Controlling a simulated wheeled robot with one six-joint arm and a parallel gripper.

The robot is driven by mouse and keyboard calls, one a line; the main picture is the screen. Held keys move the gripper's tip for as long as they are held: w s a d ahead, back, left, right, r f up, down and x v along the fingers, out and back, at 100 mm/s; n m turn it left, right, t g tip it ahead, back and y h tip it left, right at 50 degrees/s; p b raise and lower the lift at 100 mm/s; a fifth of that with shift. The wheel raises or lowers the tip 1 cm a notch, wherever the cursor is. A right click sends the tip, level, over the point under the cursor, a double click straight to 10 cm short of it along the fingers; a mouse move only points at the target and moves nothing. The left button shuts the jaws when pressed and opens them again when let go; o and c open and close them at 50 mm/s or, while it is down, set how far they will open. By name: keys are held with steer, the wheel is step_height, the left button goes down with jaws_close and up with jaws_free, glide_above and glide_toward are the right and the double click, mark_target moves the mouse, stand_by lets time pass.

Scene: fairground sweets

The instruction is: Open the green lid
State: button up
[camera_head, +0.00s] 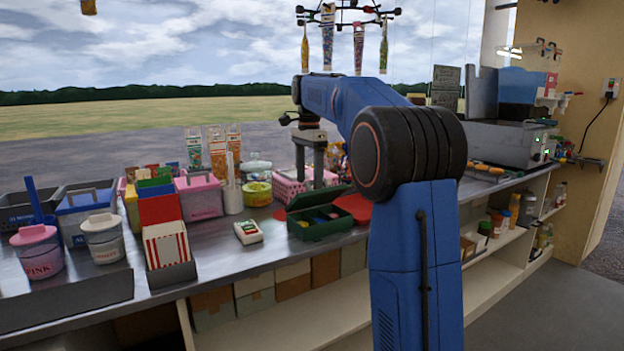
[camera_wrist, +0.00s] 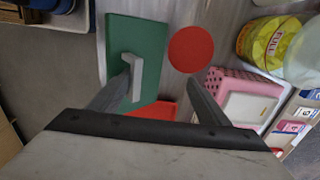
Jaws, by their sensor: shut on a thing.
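The green box (camera_head: 322,231) stands on the counter in the head view, with blue and yellow things visible inside. Its green lid (camera_head: 318,195) is tilted up at the back, so the box stands at least partly open. In the wrist view the flat green lid (camera_wrist: 150,42) carries a grey handle (camera_wrist: 136,72). My gripper (camera_head: 310,184) reaches down over the lid.
A red disc (camera_wrist: 192,49) lies beside the lid. A pink basket (camera_wrist: 245,97) and a yellow tub (camera_wrist: 268,42) stand close to the right in the wrist view. A white packet (camera_head: 248,232) and a striped box (camera_head: 167,245) stand left of the green box.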

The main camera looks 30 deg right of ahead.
steer(key=o, duration=0.8)
steer(key=w, duration=0.1)
steer(key=w+f, duration=0.1)
steer(key=shift+w, duration=0.3)
steer(key=shift+w+a+f, duration=0.1)
steer(key=shift+w+f, duration=0.15)
steer(key=shift+w, duration=0.3)
steer(key=shift+w+a+f, duration=0.1)
steer(key=shift+w+f, duration=0.15)
steer(key=shift+w, duration=0.3)
steer(key=shift+c, duration=0.3)
steer(key=shift+w+r, duration=0.15)
steer(key=shift+r, duration=0.2)
steer(key=shift+w+r, duration=0.2)
steer(key=shift+r, duration=0.05)
steer(key=c, duration=0.3)
step_height(320, 180, up, 3)
steer(key=shift+f, duration=0.2)
steer(key=c, duration=1.2)
step_height(320, 180, up, 9)
steer(key=shift+s+d+r, duration=0.1)
steer(key=shift+s+d, duration=0.05)
